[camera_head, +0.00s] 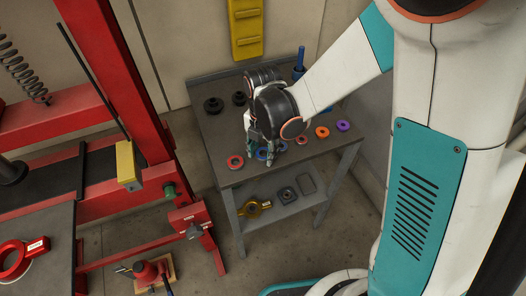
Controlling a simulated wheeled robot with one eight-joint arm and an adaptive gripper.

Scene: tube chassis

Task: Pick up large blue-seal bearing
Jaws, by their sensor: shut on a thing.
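A blue-ringed bearing (261,154) is at the front of the grey bench top, between the fingertips of my gripper (258,157). My gripper points down and is shut on this bearing, whose far side is partly hidden by the fingers. I cannot tell whether the bearing touches the bench or is slightly above it. A second blue-ringed bearing (281,146) lies just to the right, partly hidden by my gripper.
A red bearing (235,162) lies close on the left; another red (302,140), an orange (322,132) and a purple one (343,125) lie to the right. Black parts (213,105) stand at the back left. A red press frame (130,90) rises left of the bench.

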